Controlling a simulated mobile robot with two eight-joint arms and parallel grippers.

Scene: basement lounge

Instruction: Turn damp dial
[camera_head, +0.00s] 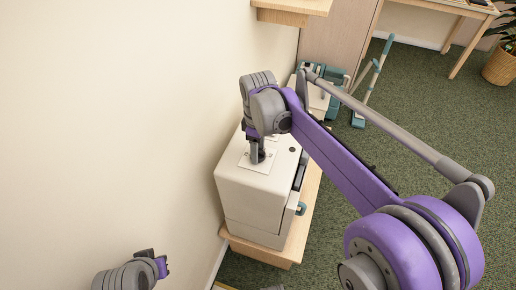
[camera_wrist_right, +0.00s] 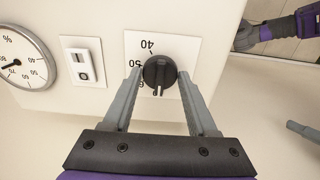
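The dial is a dark round knob (camera_wrist_right: 159,72) on a white square plate (camera_wrist_right: 190,48) marked 40 and 50, with a further number partly hidden. The plate also shows in the head view (camera_head: 246,163), on top of a white cabinet-like unit (camera_head: 250,196). My right gripper (camera_wrist_right: 160,76) has one finger on each side of the knob, with what looks like a small gap at each side. In the head view my right gripper (camera_head: 257,155) points down at the plate and hides the knob. My left gripper (camera_head: 161,266) is at the bottom left, away from the unit; its fingers are unclear.
A round percent gauge (camera_wrist_right: 22,62) and a small switch plate (camera_wrist_right: 82,62) sit left of the dial. The unit stands on a low wooden base (camera_head: 262,252) against the wall. Teal-and-grey equipment (camera_head: 362,95) stands behind it. Green carpet is open at right.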

